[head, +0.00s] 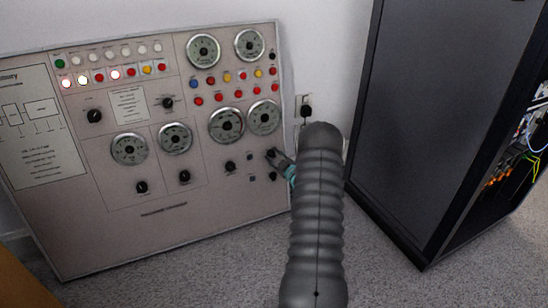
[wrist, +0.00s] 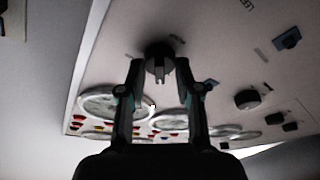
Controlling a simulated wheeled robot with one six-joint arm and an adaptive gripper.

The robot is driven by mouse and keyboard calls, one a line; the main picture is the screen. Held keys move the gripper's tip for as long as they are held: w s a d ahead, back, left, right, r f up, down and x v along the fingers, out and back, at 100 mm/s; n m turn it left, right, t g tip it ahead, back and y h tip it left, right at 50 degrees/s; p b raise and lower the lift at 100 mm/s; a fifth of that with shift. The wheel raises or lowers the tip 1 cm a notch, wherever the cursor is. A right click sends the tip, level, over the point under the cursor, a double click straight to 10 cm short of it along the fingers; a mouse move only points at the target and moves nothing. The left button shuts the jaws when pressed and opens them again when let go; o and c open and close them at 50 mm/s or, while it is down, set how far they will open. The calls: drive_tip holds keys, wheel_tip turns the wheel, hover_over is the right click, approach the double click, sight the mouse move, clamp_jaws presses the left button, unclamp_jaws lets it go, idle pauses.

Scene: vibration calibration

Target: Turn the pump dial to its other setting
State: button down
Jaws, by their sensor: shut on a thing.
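A grey control panel (head: 165,232) leans against the wall and carries several black dials; their labels are too small to read. My gripper (head: 274,156) reaches the panel's right side, below the right-hand large gauge. In the wrist view my gripper (wrist: 160,66) has one fingertip on each side of a round black dial (wrist: 158,53) with a pale notch, and is shut on it. In the head view this dial is mostly hidden by my gripper.
Gauges (head: 263,117) sit just above. A tall black cabinet (head: 420,120) stands to the right. Grey carpet (head: 220,275) lies open in front.

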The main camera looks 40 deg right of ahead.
drive_tip(key=shift+n, duration=0.7)
drive_tip(key=shift+n+y, duration=0.3)
drive_tip(key=c, duration=0.8)
unclamp_jaws()
drive_tip(key=s, duration=1.2)
drive_tip(key=shift+a, duration=0.2)
drive_tip(key=shift+f, duration=0.1)
